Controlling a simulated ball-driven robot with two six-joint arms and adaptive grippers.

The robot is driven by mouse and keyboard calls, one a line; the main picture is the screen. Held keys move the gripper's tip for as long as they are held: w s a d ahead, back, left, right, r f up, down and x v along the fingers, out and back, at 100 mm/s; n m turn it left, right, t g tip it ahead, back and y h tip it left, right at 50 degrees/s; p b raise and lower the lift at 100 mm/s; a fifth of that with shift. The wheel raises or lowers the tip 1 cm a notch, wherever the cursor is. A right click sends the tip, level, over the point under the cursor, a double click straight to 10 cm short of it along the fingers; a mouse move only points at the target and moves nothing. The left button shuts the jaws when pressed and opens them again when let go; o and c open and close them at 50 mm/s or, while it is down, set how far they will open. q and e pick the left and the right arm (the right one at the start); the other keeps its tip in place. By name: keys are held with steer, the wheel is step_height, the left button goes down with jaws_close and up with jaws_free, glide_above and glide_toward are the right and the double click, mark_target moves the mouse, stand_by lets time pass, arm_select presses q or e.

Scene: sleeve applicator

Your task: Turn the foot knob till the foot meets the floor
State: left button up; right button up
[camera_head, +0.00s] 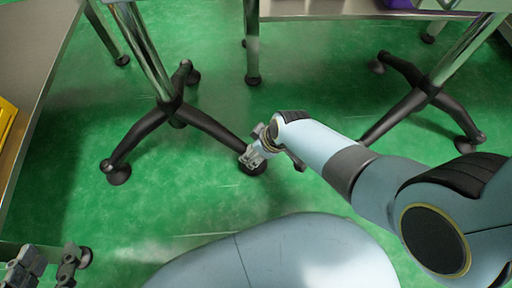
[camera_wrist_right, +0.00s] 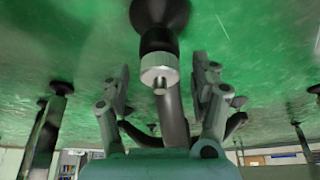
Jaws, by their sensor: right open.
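The foot knob (camera_wrist_right: 160,68) is a silver, ridged collar on the table leg's foot, seen in the right wrist view. The black foot (camera_wrist_right: 160,14) flares out beyond it toward the green floor; I cannot tell if they touch. In the head view the foot (camera_head: 254,168) is at the end of a black leg branch, and the knob is hidden by my gripper. My right gripper (camera_head: 257,155) is open, its fingers (camera_wrist_right: 161,82) on either side of the knob, with gaps visible. My left gripper (camera_head: 48,266) is open and empty at the lower left.
The black branched table base (camera_head: 172,108) carries a chrome column. A second such base (camera_head: 425,95) stands to the right. A bench with a yellow item (camera_head: 6,120) is at the left edge. Green floor (camera_head: 200,205) is clear between the bases and me.

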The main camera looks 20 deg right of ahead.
steer(key=shift+r, duration=0.15)
steer(key=v, duration=1.1)
steer(key=shift+s+r, duration=0.2)
steer(key=shift+r, duration=0.1)
steer(key=shift+d, duration=0.15)
